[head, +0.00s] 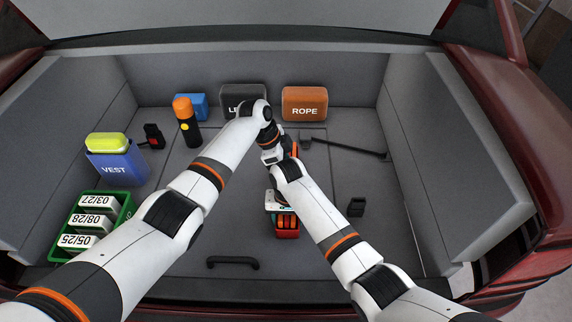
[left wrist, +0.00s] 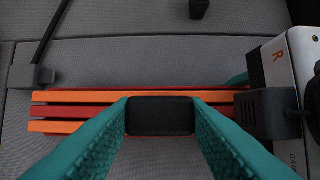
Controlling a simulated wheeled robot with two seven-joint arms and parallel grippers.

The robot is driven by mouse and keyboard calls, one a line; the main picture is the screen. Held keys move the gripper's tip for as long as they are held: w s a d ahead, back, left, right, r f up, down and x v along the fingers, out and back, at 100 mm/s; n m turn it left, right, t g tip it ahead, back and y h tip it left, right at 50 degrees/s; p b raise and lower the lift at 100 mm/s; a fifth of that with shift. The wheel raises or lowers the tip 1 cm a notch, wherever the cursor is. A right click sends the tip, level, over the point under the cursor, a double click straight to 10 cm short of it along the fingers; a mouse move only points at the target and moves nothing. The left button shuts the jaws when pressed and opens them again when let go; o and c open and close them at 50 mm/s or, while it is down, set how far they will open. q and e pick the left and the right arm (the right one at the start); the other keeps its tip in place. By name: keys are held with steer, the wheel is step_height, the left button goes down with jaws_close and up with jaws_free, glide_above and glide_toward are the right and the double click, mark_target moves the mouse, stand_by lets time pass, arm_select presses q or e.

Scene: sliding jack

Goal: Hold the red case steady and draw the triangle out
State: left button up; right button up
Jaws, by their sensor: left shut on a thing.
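The folded triangle, orange and red bars (left wrist: 75,98), lies lengthwise across the left wrist view; its far end shows in the head view (head: 295,149). My left gripper (left wrist: 160,115) has its teal fingers on both sides of a dark block at the middle of the bars. In the head view the left gripper (head: 277,158) is mostly covered by arms. My right gripper (left wrist: 245,103) is at the bars' near end; its fingertips are largely hidden.
A green crate (head: 123,212), a blue vest box (head: 120,168), an orange-capped bottle (head: 187,122) and an orange rope bag (head: 304,104) stand around. A black handle (head: 233,263) is on the front floor.

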steer(key=o, duration=1.1)
step_height(320, 180, up, 12)
steer(key=shift+r, duration=0.1)
